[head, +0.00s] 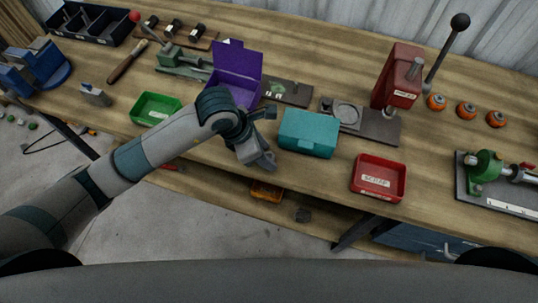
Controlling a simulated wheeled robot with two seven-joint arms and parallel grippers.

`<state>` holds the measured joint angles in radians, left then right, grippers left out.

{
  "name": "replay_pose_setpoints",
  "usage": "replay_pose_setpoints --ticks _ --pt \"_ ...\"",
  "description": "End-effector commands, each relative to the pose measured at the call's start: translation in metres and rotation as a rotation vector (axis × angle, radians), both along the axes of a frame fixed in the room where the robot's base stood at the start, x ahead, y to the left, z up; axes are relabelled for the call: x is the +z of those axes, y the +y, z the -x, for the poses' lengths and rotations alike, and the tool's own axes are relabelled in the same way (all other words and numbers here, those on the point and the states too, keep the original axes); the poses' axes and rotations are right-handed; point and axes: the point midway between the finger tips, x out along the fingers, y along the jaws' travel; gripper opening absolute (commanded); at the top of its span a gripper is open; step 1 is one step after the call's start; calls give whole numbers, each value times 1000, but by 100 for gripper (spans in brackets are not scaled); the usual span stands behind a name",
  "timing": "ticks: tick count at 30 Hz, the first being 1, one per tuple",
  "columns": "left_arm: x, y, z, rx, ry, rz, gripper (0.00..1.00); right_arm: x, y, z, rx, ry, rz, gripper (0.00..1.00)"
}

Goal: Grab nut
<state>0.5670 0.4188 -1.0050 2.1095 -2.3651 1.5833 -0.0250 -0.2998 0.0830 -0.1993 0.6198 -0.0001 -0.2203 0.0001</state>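I cannot make out a nut for certain in the head view. My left arm reaches in from the left over the bench's front edge. Its gripper (267,138) appears open, with its fingers spread just left of a teal box (308,133). Nothing shows between the fingers. A purple open-lidded box (237,66) stands behind the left wrist, partly hidden by it. A green tray (156,108) lies left of the forearm, and a red tray labelled scrap (377,178) lies to the right. My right gripper is not in view.
The wooden bench (330,72) holds a red lever press (397,76), several orange round parts (467,111) and a green clamp fixture (485,168). A black divided bin (95,25) stands at the far left. An orange tray (266,191) sits on the lower shelf.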

Motion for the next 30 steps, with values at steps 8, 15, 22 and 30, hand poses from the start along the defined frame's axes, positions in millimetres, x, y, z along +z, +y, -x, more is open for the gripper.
replay_pose_setpoints --ticks 8,15,22,30 --pt "0 0 0 0 0 0 0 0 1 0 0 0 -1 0" --pt "1 0 0 0 -1 1 0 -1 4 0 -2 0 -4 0" --pt "16 0 -1 -2 -4 2 0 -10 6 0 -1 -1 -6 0" --pt "50 -19 11 -8 -4 5 0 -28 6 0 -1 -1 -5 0"
